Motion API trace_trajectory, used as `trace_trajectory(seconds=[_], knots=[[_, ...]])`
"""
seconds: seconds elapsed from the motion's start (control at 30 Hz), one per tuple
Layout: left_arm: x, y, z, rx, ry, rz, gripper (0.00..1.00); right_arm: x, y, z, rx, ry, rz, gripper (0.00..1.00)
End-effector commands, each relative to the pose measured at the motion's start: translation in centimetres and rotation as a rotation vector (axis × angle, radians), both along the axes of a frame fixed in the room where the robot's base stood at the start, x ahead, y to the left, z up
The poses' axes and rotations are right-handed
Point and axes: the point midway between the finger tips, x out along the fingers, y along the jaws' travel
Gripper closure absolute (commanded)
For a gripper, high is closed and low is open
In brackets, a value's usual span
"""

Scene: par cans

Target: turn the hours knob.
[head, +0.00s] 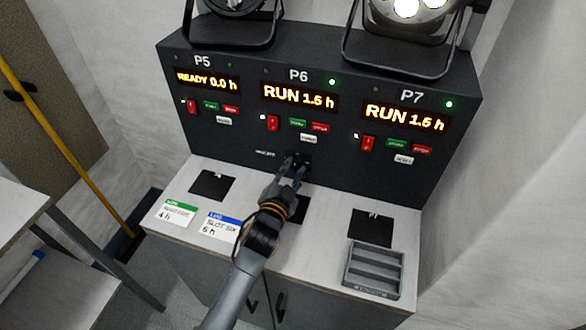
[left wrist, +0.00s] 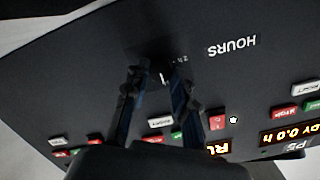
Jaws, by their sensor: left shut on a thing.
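The hours knob (left wrist: 161,76) is small and dark, with a white pointer line, on the front of the black panel (head: 235,135). In the left wrist view it sits between my fingertips, beside an upside-down HOURS label (left wrist: 232,46) and a small "2 h" mark. My left gripper (head: 297,167) reaches the panel below P6 and is shut on the knob; it also shows in the left wrist view (left wrist: 157,80). In the head view my fingers mostly hide the knob and its scale. My right gripper is in neither view.
The P5 display (head: 207,81) reads READY 0.0 h; the P6 display (head: 299,96) and P7 display (head: 405,117) read RUN. A green card (head: 176,212), a blue card (head: 220,226) and a grey tray (head: 373,270) lie on the counter. Lamps stand on top.

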Motion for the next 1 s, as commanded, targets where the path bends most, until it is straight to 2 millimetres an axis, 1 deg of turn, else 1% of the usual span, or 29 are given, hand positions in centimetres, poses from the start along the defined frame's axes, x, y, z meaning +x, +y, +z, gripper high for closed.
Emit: trace_trajectory(seconds=[0.5, 0.53, 0.6, 0.63, 0.9, 1.0], knots=[[-0.02, 0.03, -0.14, -0.016, 0.009, 0.000, 1.00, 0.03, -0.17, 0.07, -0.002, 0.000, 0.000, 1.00], [-0.02, 0.04, -0.13, -0.015, 0.008, 0.000, 0.68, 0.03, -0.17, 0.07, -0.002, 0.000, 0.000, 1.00], [-0.02, 0.04, -0.12, -0.016, 0.007, 0.001, 0.54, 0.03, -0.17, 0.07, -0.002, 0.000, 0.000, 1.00], [-0.02, 0.03, -0.12, -0.016, 0.007, 0.001, 0.51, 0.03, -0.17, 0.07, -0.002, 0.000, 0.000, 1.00], [-0.04, 0.03, -0.06, -0.016, 0.006, 0.000, 0.51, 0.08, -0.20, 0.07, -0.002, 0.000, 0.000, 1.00], [-0.44, 0.17, -0.05, -0.015, 0.006, 0.000, 0.51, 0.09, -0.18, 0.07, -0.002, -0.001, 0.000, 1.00]])
